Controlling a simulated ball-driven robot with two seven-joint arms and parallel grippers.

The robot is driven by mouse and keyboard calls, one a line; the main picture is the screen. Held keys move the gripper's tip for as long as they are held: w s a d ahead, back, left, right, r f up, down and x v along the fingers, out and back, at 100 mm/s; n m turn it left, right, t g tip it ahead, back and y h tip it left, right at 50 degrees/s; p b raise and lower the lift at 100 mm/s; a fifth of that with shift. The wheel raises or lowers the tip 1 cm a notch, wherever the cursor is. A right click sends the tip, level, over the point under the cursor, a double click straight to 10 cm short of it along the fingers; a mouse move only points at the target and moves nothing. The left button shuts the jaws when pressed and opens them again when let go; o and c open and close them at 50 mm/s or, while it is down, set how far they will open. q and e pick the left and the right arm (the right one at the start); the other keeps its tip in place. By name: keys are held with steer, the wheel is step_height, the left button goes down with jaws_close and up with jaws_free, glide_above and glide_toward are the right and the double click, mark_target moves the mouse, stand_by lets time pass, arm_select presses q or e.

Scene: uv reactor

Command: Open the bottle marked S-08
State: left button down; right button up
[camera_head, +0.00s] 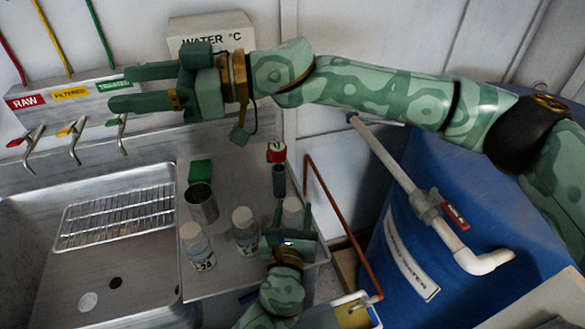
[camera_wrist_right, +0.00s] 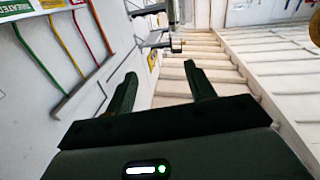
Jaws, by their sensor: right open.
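Three clear bottles with whitish caps stand on the steel counter: a left bottle (camera_head: 197,248), a middle bottle (camera_head: 244,232) and a right bottle (camera_head: 292,208). The left one's label seems to end in 24. I cannot read S-08 on any of them. My left gripper (camera_head: 292,216) is at the right bottle, with its fingers on either side of it; I cannot tell whether they touch it. My right gripper (camera_head: 120,90) is open and empty in front of the tap labels, well above the counter. Its spread fingers also show in the right wrist view (camera_wrist_right: 160,74).
A steel cup (camera_head: 201,203), a green block (camera_head: 201,171) and a dark cylinder with a red top (camera_head: 277,155) stand behind the bottles. A sink (camera_head: 90,285) with a wire rack lies left. A blue tank (camera_head: 440,220) with a white pipe stands right.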

steer(key=w+r+m+t+y, duration=0.1)
steer(key=w+r+m+t, duration=0.1)
steer(key=w+m+t, duration=0.7)
steer(key=w+d+f+m+t+h, duration=0.1)
steer(key=w+f+m+t+h, duration=0.1)
steer(key=m, duration=0.3)
steer(key=m+g+h, duration=0.8)
steer(key=m+h, duration=0.4)
steer(key=h, duration=0.4)
glide_above(293, 204)
steer(key=f, duration=1.8)
steer(key=shift+s+a, duration=0.15)
steer(key=shift+a, duration=0.15)
steer(key=shift+d+f+h, duration=0.25)
steer(key=shift+h, duration=0.15)
step_height(293, 204, down, 8)
steer(key=shift+r, duration=0.2)
steer(key=c, duration=1)
